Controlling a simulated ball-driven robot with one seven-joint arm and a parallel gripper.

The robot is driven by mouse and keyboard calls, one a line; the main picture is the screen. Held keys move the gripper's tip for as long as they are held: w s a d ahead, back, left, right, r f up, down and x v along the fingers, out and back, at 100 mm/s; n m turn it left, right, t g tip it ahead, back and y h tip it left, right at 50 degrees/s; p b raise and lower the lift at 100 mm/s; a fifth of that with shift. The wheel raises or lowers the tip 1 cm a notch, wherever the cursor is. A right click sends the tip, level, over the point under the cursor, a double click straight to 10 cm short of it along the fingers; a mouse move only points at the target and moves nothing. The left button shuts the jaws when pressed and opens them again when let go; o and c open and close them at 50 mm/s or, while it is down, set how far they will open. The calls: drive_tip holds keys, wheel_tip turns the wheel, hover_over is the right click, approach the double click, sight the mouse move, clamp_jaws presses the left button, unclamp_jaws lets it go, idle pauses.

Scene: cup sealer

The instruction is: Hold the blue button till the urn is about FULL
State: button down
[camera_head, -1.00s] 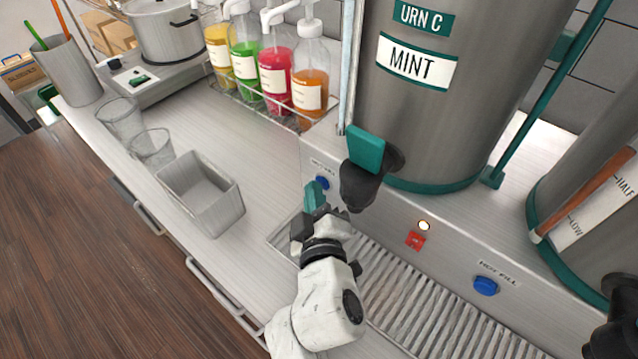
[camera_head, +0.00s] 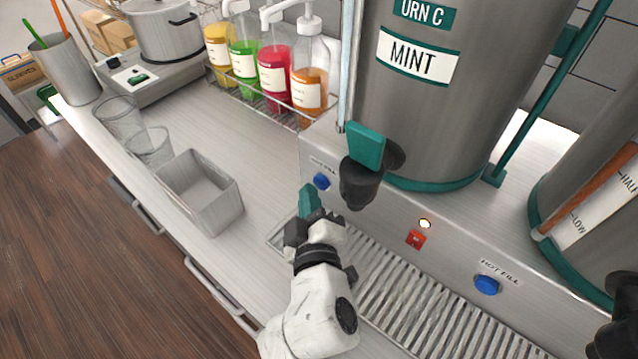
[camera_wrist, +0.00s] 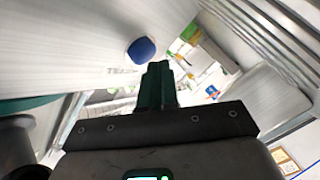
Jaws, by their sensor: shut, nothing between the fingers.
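A blue button (camera_head: 321,181) sits on the front panel below the MINT urn's (camera_head: 408,120) left side. It also shows in the wrist view as a blue dome (camera_wrist: 141,50), just beyond and left of the fingertips. My gripper (camera_head: 307,200) is shut and empty, its teal fingers pointing up just below and left of this button, apart from it. A second blue button (camera_head: 487,285), under a HOT FILL label, is on the panel to the right. The MINT urn's level gauge is not readable here. The right urn (camera_head: 590,215) has a gauge strip marked LOW and HALF.
The MINT urn's black tap with a teal lever (camera_head: 366,148) juts out right of my gripper. A red switch (camera_head: 416,238) sits under a lit lamp (camera_head: 424,223). A metal bin (camera_head: 203,193), clear cups (camera_head: 149,148) and syrup bottles (camera_head: 275,75) stand to the left. A drip grate (camera_head: 420,300) lies below.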

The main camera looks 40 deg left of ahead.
drive_tip(key=shift+s, duration=0.3)
drive_tip(key=shift+s+a+f+b, duration=0.1)
drive_tip(key=shift+s+b, duration=0.3)
drive_tip(key=shift+s, duration=0.45)
drive_tip(key=shift+s+a+f+b, duration=0.1)
drive_tip(key=shift+s+b, duration=0.25)
drive_tip(key=shift+s, duration=0.5)
drive_tip(key=shift+s+r, duration=0.2)
drive_tip(key=shift+s, duration=0.6)
